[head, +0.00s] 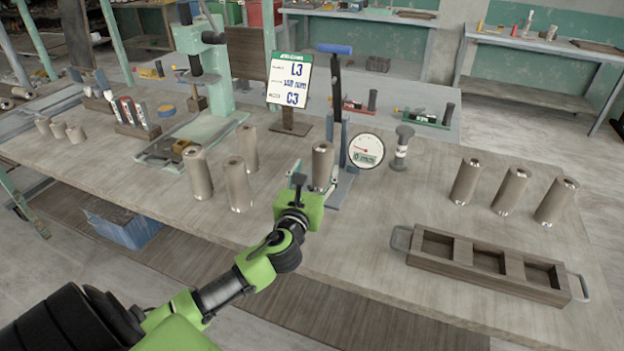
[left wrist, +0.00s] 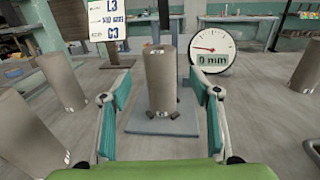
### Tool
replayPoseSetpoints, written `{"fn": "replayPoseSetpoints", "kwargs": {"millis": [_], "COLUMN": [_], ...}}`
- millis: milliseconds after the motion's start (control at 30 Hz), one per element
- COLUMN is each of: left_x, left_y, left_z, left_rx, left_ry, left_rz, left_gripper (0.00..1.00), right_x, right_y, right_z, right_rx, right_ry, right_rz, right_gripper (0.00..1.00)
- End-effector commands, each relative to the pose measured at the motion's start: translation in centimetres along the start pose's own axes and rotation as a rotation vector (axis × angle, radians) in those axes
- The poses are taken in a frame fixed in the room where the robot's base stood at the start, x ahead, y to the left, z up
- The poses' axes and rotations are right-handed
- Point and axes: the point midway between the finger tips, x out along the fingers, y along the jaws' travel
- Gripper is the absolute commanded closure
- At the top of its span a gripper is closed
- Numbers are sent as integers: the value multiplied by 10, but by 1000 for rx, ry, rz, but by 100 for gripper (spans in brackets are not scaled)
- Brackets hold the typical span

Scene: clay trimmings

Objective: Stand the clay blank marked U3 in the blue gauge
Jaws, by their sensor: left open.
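The blue gauge (head: 338,196) stands mid-table, with its blue-grey base also showing in the left wrist view (left wrist: 188,127). Its round dial (head: 366,151) reads 0 mm in the left wrist view (left wrist: 212,48). A grey-brown clay cylinder (head: 322,160) stands upright on the gauge base, and it also shows in the left wrist view (left wrist: 161,82). My left gripper (head: 299,180) is open in front of it, its fingers to either side and apart from it in the wrist view. I cannot read U3 on any cylinder. My right gripper is not in view.
Several similar cylinders (head: 237,186) stand left of the gauge, and others (head: 508,190) stand at the right. A sign (head: 289,80) stands behind. A wooden tray (head: 462,273) with three empty compartments lies front right. A dark-topped post (head: 401,148) stands beside the dial.

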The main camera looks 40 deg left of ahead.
Motion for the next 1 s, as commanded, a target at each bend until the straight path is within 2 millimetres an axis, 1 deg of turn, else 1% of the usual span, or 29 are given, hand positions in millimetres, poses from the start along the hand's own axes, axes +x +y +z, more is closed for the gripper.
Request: {"fn": "replayPoseSetpoints", "kwargs": {"millis": [33, 100, 200, 300, 1000], "left_x": [-9, -17, -26, -30, -30], "left_y": [0, 0, 0, 0, 0], "left_z": [-1, -1, 0, 0, 0], "left_rx": [1, 2, 1, 1, 1], "left_ry": [1, 0, 0, -1, -1], "left_rz": [0, -1, 1, 1, 1], "left_gripper": [43, 43, 43, 43, 43], "right_x": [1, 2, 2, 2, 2], "right_y": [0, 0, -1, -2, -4], "right_z": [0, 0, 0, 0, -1], "right_rx": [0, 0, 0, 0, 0], "right_ry": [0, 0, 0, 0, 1], "right_rz": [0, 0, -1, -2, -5], "right_gripper": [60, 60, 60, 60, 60]}}
